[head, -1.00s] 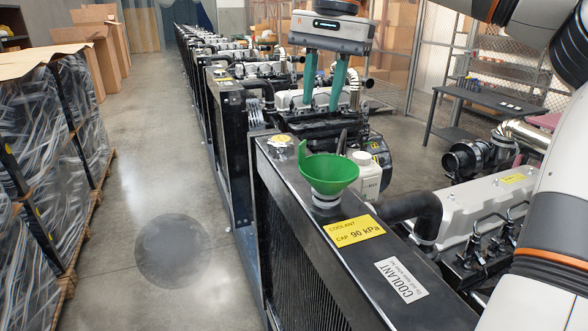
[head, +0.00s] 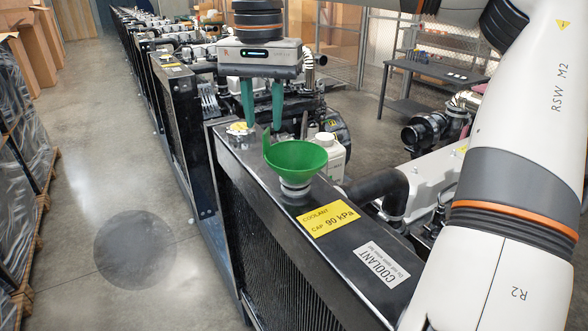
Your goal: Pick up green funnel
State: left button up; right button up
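The green funnel (head: 296,159) stands upright in the filler neck (head: 295,190) on top of the black radiator (head: 255,185). Its upright green handle tab is on its left side. My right gripper (head: 262,120) points down behind and a little left of the funnel, its two green fingers spread apart with nothing between them. Its fingertips appear close to the funnel's far rim, and I cannot tell whether they touch it. My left gripper is not in view.
A white bottle (head: 330,154) stands just right of the funnel. More engines line up behind. Wrapped pallets (head: 20,140) stand at the left, with clear floor between. A dark table (head: 440,75) is at the back right.

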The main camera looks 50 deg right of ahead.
aim_at(266, 130)
jog(key=f, duration=0.4)
jog(key=shift+d+f, duration=0.1)
jog(key=shift+d, duration=0.15)
grip_shut()
jog(key=shift+a, duration=0.1)
